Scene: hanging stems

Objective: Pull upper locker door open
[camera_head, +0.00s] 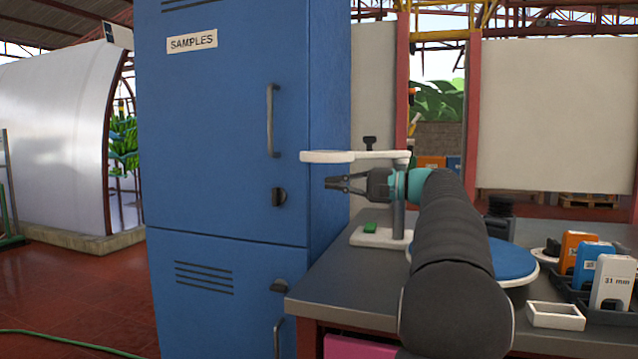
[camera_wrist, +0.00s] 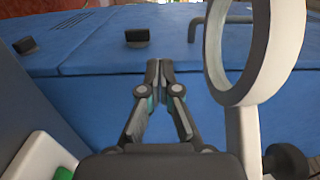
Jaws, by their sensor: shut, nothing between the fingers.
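The blue locker's upper door (camera_head: 220,150) carries a SAMPLES label and looks closed. Its grey bar handle (camera_head: 272,120) is vertical, with a dark latch knob (camera_head: 279,196) below it. In the wrist view the upper door (camera_wrist: 110,58) lies ahead, with the knob (camera_wrist: 137,36) and the handle (camera_wrist: 230,19), partly hidden by a white ring. My gripper (camera_head: 328,183) is shut and empty, pointing left beside the locker's right side, apart from handle and knob. Its fingertips (camera_wrist: 160,68) meet in the wrist view.
A white ring stand (camera_head: 355,156) rises from the bench close to my gripper, its ring just above the fingers. The lower door (camera_head: 215,300) looks closed. The bench (camera_head: 335,285) holds a blue round plate (camera_head: 505,262), a small white tray (camera_head: 556,315) and boxes (camera_head: 612,283).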

